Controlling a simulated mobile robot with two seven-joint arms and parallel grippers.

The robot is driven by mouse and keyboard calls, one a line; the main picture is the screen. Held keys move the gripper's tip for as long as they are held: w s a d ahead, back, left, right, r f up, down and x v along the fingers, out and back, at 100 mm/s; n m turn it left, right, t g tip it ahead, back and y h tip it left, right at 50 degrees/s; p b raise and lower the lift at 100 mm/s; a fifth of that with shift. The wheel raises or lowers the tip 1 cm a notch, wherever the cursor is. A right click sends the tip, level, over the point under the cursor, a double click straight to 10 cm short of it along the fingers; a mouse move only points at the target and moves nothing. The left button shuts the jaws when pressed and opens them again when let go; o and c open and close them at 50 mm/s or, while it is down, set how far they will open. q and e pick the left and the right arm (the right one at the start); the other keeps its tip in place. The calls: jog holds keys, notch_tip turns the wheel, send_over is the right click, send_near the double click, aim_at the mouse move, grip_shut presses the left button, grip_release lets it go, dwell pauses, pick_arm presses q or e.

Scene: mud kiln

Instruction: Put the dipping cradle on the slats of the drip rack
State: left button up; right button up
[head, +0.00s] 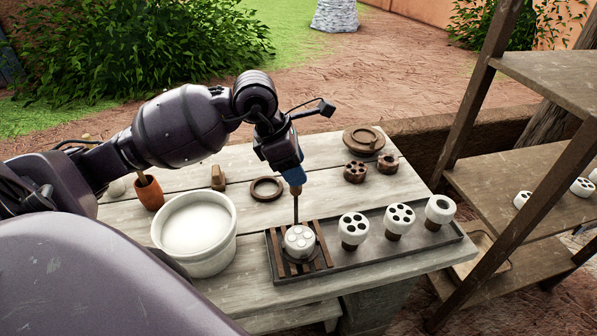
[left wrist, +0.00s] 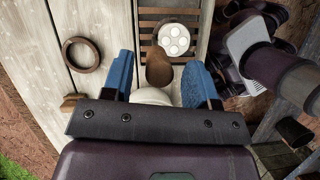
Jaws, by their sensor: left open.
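The dipping cradle (head: 296,210) stands upright, with a brown handle on top and a thin dark rod running down. Its base is at the drip rack (head: 324,246), over the dark wooden slats, and holds a white glazed piece with round hollows (head: 299,240). It looks to rest on the slats. In the left wrist view the cradle's handle (left wrist: 158,68) shows between the blue fingertips, with a gap on each side. My left gripper (head: 288,168) is open just above the handle; it also shows in the left wrist view (left wrist: 159,72). My right gripper is not seen.
A white basin (head: 228,252) stands left of the rack. White pieces with holes (head: 353,227) stand on the dark tray (head: 375,257) to the right. A brown ring (head: 266,188) and dark pieces lie behind. A wooden shelf (head: 515,185) stands at right.

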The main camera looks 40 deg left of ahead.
pick_arm(q)
jog(key=v, duration=0.9)
jog(key=shift+r, duration=0.3)
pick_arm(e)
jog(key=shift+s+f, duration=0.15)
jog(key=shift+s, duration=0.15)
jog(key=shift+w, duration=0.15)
